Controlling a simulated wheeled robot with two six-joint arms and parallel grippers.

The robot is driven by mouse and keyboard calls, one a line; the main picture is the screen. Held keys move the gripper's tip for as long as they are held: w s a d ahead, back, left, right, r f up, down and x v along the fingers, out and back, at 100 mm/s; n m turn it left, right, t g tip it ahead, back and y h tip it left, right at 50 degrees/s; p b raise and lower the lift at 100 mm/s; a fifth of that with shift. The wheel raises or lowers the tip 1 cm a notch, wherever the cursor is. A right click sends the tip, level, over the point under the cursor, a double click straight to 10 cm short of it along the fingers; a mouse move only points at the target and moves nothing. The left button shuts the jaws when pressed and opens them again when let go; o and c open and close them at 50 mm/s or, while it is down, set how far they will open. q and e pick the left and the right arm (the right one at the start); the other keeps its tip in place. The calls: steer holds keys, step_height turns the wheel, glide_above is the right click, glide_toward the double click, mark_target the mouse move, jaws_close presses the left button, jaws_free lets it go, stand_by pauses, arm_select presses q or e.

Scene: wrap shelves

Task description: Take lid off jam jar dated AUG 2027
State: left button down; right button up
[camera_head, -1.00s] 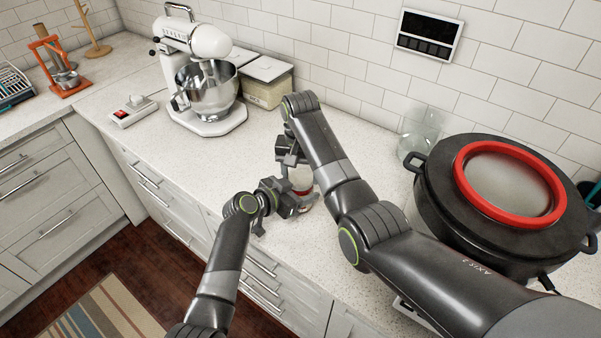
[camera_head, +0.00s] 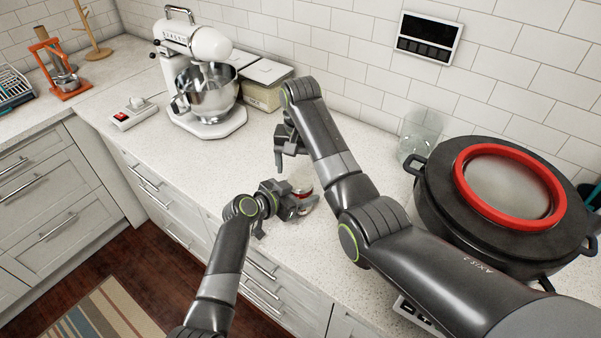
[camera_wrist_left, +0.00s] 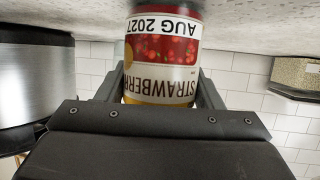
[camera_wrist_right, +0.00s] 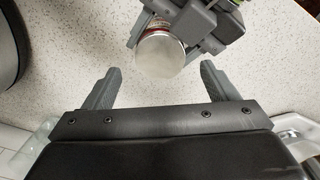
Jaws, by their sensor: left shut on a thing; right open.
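The jam jar (camera_wrist_left: 165,50) has a red-and-white strawberry label reading AUG 2027, upside down in the left wrist view. My left gripper (camera_wrist_left: 160,88) is shut around the jar, which stands on the counter. In the head view the jar (camera_head: 304,190) is partly hidden by the left gripper (camera_head: 296,203). The right wrist view shows its round silvery top (camera_wrist_right: 160,54), apparently the lid. My right gripper (camera_wrist_right: 158,85) is open and empty, its fingers apart from the lid. In the head view the right gripper (camera_head: 279,160) is behind and left of the jar.
A stand mixer (camera_head: 200,75) and a canister (camera_head: 266,85) stand at the back left. The counter (camera_head: 200,160) left of the jar is clear.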

mark_target(301, 180)
steer(key=shift+r, duration=0.45)
steer(key=shift+c, duration=0.2)
steer(key=m, duration=0.1)
steer(key=r+m, duration=0.1)
steer(key=m, duration=0.3)
steer(key=shift+r, duration=0.35)
steer(key=m, duration=0.1)
steer(key=r+m, duration=0.1)
steer(key=m, duration=0.3)
steer(key=shift+r, duration=0.3)
steer(key=shift+f, duration=4)
steer(key=c, duration=1)
steer(key=n, duration=0.4)
steer(key=shift+r+n, duration=0.1)
steer(key=shift+n, duration=0.3)
steer(key=n, duration=0.5)
